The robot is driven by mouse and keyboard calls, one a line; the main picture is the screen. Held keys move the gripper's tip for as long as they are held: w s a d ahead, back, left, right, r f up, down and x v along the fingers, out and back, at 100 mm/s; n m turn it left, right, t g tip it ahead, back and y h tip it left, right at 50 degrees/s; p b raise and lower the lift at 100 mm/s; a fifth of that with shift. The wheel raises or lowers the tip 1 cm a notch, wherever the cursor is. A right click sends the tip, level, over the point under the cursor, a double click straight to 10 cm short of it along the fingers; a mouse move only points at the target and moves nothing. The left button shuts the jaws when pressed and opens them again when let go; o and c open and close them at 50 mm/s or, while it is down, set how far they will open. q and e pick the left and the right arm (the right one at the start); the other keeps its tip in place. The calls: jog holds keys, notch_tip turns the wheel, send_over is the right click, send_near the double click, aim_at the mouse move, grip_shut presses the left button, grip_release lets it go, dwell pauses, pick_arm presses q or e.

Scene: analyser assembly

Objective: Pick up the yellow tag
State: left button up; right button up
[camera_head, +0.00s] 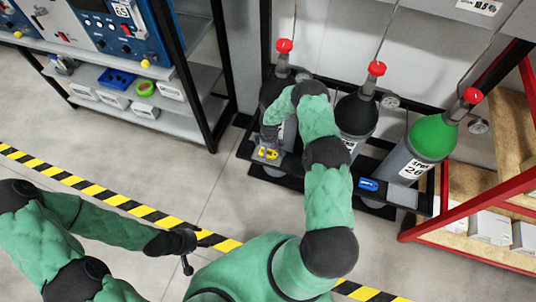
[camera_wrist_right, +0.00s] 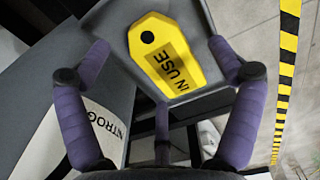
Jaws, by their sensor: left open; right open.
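The yellow tag (camera_wrist_right: 168,55), marked "IN USE" with a round hole at one end, lies on a grey tray (camera_wrist_right: 118,22) in the right wrist view. In the head view the tag (camera_head: 266,153) shows small on the tray in front of the left gas cylinder. My right gripper (camera_head: 270,136) is open just above the tag. In the wrist view its purple fingers stand apart, on either side of the tag, and hold nothing. My left gripper (camera_head: 184,248) is open and empty over the floor, far from the tag.
A black-topped cylinder (camera_head: 357,115) and a green-topped cylinder (camera_head: 433,138) stand right of my right arm. A blue tag (camera_head: 369,185) lies before them. A grey shelf unit (camera_head: 185,120) is at left, a red-framed rack (camera_head: 470,220) at right. Striped tape (camera_head: 110,198) crosses open floor.

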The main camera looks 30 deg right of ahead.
jog(key=c, duration=1.3)
jog(key=shift+o, duration=0.2)
